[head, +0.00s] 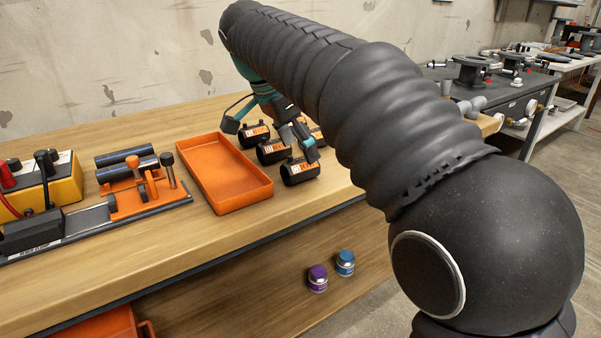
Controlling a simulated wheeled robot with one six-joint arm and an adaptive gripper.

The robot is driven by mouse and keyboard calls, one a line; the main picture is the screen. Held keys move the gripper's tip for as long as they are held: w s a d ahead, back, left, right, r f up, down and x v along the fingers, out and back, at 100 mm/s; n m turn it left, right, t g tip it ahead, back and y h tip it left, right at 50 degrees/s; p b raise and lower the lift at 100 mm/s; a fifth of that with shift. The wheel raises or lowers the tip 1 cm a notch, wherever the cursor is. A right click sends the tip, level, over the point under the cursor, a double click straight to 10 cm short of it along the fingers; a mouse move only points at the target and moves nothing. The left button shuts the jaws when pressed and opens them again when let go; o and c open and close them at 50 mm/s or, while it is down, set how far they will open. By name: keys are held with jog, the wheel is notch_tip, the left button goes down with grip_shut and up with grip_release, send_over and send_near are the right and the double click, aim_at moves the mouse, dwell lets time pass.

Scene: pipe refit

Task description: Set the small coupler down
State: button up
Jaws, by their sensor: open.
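One is at the back (252,138), one in the middle (270,153) and one at the front (297,174). Another coupler (318,133) is partly hidden behind my gripper. I cannot tell by size which one is the small coupler. My gripper (268,137) is open above and among the couplers, its fingers spread wide. I cannot tell whether either finger touches a coupler.
The empty orange tray (223,207) lies just left of the couplers. Further left are a clamp fixture with dark pipes (124,153) and a yellow box (45,185). My arm hides the bench's right part.

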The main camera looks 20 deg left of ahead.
aim_at(307, 164)
jog(key=shift+b+x, duration=0.4)
jog(key=shift+x, duration=2.3)
jog(key=c, duration=1.4)
jog(key=shift+o, duration=0.2)
jog(key=shift+r, duration=0.15)
